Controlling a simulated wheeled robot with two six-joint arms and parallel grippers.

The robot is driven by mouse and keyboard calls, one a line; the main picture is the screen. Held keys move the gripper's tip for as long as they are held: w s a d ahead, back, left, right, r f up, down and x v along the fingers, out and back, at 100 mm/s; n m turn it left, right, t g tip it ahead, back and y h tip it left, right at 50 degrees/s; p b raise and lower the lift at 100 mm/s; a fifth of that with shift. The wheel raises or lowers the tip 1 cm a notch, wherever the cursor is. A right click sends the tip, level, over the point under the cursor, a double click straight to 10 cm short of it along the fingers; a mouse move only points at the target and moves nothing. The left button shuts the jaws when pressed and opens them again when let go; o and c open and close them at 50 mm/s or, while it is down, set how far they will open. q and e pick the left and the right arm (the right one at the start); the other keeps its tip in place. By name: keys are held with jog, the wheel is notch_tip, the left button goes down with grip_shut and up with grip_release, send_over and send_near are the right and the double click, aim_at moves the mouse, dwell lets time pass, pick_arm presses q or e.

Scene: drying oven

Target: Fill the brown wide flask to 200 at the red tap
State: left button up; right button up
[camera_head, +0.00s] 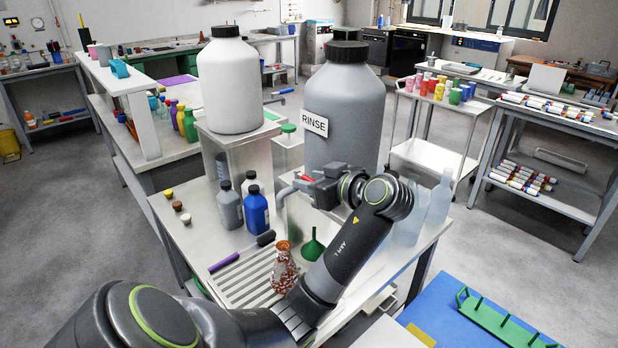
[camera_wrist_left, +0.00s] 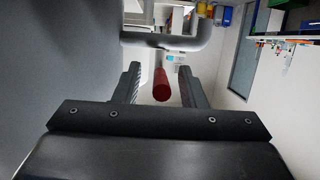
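A brown-and-white mottled flask (camera_head: 283,270) with a narrow neck stands upright on the slotted drain tray (camera_head: 234,290), below the grey spout (camera_head: 284,196). The red tap handle (camera_head: 307,179) sits at the foot of the big grey RINSE container (camera_head: 346,110). My left gripper (camera_head: 302,184) is at the tap. In the left wrist view the red handle (camera_wrist_left: 160,86) shows between the two spread fingers of the left gripper (camera_wrist_left: 160,80), with gaps on both sides. My right gripper is not in view.
A green funnel (camera_head: 313,246) stands right of the flask. Grey and blue bottles (camera_head: 255,208) stand behind it, and a purple-handled brush (camera_head: 240,253) lies at the tray's back edge. A white container (camera_head: 231,85) stands on a raised stand. Clear bottles (camera_head: 438,200) stand at right.

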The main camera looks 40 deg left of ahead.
pick_arm(q)
jog(key=shift+a+f, duration=0.2)
jog(key=shift+a, duration=0.35)
grip_shut()
jog(key=shift+s+a+m+t+h+p, duration=0.15)
jog(key=shift+m+t+p, duration=0.15)
jog(key=shift+m+t, duration=0.35)
jog(key=shift+s+d+m+t+h+p, duration=0.1)
jog(key=shift+s+m+t+h+p, duration=0.1)
jog(key=shift+m+t+p, duration=0.4)
jog(key=shift+s+a+m+t+h+p, duration=0.15)
jog(key=shift+m+t, duration=0.3)
jog(key=shift+t, duration=0.4)
jog(key=shift+d+r, duration=0.1)
dwell(4.8)
